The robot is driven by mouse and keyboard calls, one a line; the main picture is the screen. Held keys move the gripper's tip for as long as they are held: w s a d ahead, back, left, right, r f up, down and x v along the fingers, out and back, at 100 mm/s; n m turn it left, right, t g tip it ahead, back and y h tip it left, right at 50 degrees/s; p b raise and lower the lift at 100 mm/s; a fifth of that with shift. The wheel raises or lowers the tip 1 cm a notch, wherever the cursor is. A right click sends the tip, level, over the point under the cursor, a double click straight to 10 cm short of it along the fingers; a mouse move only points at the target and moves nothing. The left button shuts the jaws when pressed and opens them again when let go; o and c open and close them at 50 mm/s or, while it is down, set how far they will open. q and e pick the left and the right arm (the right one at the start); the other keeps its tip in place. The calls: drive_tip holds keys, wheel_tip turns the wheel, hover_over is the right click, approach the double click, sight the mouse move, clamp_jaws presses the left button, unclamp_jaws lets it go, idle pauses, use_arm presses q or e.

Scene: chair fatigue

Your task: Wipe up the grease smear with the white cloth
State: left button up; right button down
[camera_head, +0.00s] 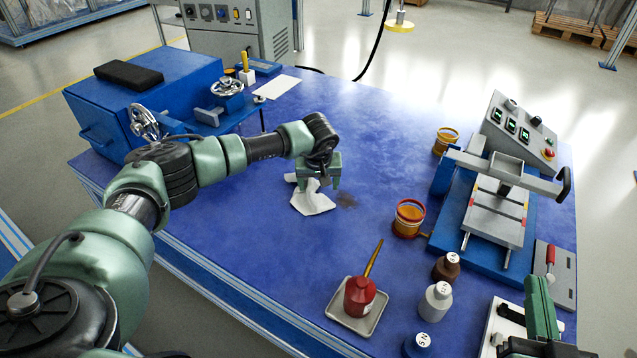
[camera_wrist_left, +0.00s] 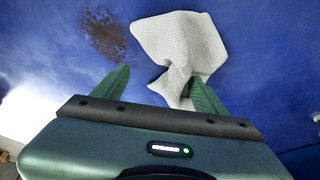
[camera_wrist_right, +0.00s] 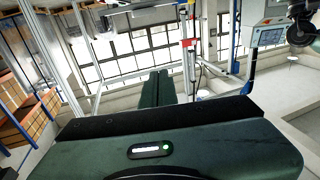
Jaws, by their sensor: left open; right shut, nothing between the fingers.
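The white cloth (camera_head: 313,202) lies crumpled on the blue table top, with a raised fold at its back; it also shows in the left wrist view (camera_wrist_left: 180,42). The brown grease smear (camera_head: 347,200) is on the table just right of the cloth; in the left wrist view the smear (camera_wrist_left: 104,33) is left of the cloth. My left gripper (camera_head: 318,186) is open above the cloth's raised fold. In the left wrist view the fold sits between the fingertips (camera_wrist_left: 160,85), nearer one finger. My right gripper (camera_wrist_right: 158,88) is shut and empty, pointing away from the table.
Right of the smear stands an orange-brown tin (camera_head: 408,218), with another tin (camera_head: 446,141) behind it. A grey tray (camera_head: 340,315) holds a red can, beside several bottles. A blue-based test machine (camera_head: 495,215) is at right, a blue machine (camera_head: 150,95) at back left.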

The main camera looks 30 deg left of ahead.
use_arm(q)
drive_tip(key=shift+f+b, duration=0.5)
drive_tip(key=shift+f, duration=0.35)
drive_tip(key=shift+c, duration=2.2)
drive_tip(key=c, duration=1.1)
clamp_jaws()
use_arm(e)
drive_tip(key=r+t, duration=0.2)
drive_tip(key=r, duration=0.1)
drive_tip(key=r+y, duration=0.1)
drive_tip(key=r, duration=0.1)
drive_tip(key=shift+s+a+t, duration=0.3)
drive_tip(key=shift+t, duration=0.1)
drive_tip(key=shift+s+f, duration=0.1)
